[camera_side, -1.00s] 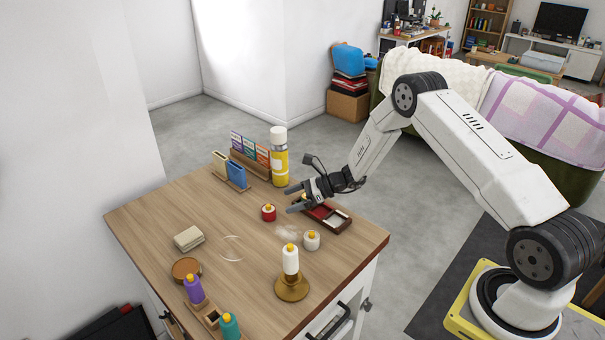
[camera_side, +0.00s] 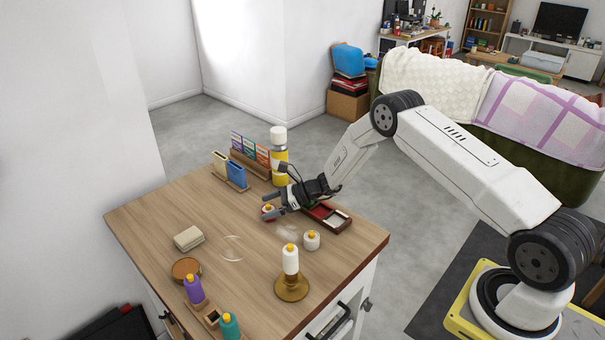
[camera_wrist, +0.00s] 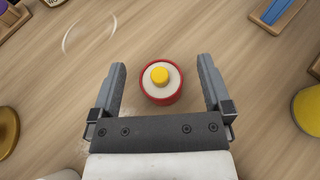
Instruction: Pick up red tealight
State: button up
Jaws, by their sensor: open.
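The red tealight (camera_wrist: 161,97) is a small round red cup with cream wax and a yellow flame-shaped top. In the wrist view it lies between the two fingers of my gripper (camera_wrist: 163,75), with a gap to each finger. In the side view the red tealight (camera_side: 268,208) sits on the wooden table, partly hidden by the fingers. My gripper (camera_side: 267,208) is open around it at low height. I cannot tell how far the fingertips are above the table.
A white tealight (camera_side: 311,240) and a white candle on a brass holder (camera_side: 291,287) stand nearer. A dark tray (camera_side: 336,221) lies right of my gripper. A yellow bottle (camera_side: 279,160) and a card rack (camera_side: 252,170) stand behind. The table's left middle holds a clear ring (camera_side: 232,248).

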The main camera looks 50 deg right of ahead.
jog(key=shift+w+a+f, duration=0.15)
jog(key=shift+a, duration=0.1)
dwell(0.3)
grip_shut()
